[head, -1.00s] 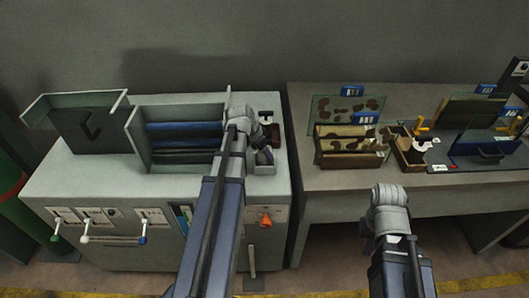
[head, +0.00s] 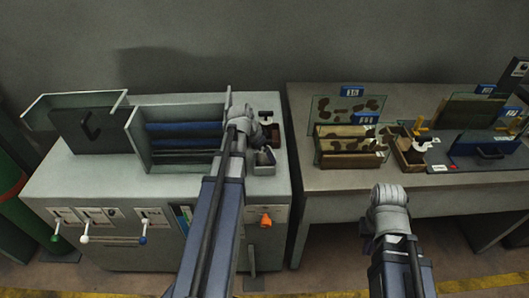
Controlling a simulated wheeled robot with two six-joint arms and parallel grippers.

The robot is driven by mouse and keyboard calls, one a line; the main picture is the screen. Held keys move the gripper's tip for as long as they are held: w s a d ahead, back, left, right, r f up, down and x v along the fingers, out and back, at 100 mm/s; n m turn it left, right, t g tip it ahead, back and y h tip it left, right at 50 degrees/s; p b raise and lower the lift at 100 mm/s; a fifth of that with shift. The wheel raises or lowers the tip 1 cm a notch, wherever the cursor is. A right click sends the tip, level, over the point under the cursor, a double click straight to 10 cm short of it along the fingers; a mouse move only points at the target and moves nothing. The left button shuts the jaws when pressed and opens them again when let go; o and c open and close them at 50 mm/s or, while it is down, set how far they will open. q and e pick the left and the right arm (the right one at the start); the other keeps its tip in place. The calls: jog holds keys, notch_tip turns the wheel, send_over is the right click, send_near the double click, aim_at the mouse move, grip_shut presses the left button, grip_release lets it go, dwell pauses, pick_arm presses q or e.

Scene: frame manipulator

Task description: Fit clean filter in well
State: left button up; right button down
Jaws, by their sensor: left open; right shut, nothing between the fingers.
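An open grey box (head: 137,143) stands on the left cabinet, with blue and dark bars (head: 185,133) across its inside. I cannot tell for sure that it is the well. Spotted brown-and-cream panels (head: 347,138) stand in a rack on the right bench. A blue panel (head: 487,142) with a dark handle lies farther right; I cannot tell which piece is the clean filter. My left gripper (head: 266,132) is open over the cabinet's back right corner, beside small dark parts; its fingers are partly hidden. My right gripper (head: 370,235) is shut and empty in front of the bench.
A dark panel with a handle (head: 85,132) leans in a grey frame at the cabinet's left. Levers (head: 86,228) and an orange knob (head: 265,220) project from its front. A wooden box (head: 409,155) and yellow-handled pieces stand on the bench. The bench's front strip is clear.

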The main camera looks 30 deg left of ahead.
pick_arm(q)
jog(key=p+v, duration=0.6)
jog(key=v, duration=0.1)
jog(key=shift+s+r+p, duration=0.15)
jog(key=shift+r+p, duration=0.1)
jog(key=shift+p, duration=0.1)
pick_arm(e)
notch_tip(320, 180, up, 7)
